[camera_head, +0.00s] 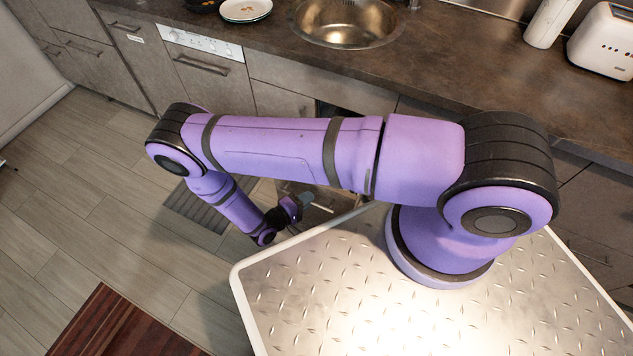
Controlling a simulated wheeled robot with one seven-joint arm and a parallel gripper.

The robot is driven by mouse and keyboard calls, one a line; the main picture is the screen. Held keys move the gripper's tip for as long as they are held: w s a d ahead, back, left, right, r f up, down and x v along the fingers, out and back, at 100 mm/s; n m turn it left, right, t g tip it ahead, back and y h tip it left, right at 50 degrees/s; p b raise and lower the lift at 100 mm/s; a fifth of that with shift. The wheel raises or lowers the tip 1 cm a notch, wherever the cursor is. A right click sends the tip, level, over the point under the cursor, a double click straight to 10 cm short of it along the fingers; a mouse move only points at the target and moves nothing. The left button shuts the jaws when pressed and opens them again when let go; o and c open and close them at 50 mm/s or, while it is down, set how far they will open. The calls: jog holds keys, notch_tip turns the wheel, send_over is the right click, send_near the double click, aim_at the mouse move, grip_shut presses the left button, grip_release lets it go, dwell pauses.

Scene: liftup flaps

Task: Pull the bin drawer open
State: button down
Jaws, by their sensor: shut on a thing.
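The bin drawer (322,199) is in the cabinet row below the sink, in the head view. It stands out from the row, with a dark gap in the cabinet front above it, so it is at least partly open. My gripper (303,203) is low, at the front of this drawer, and is shut on what appears to be its handle. The handle and the fingertips are small and dark, so the exact grip is hard to see. My purple arm hides much of the drawer and of the cabinet opening.
The counter (440,70) holds a round sink (345,25), a plate (246,9) and a white toaster (603,42). A grey mat (198,208) lies on the floor left of my gripper. A red striped rug (115,325) is at lower left. The wooden floor between is clear.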

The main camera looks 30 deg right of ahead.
jog(key=s+a, duration=0.3)
jog(key=a, duration=0.2)
jog(key=shift+s, duration=0.3)
jog(key=c, duration=1.2)
grip_release()
jog(key=shift+d, duration=0.1)
jog(key=v, duration=1.1)
jog(key=shift+r, duration=0.1)
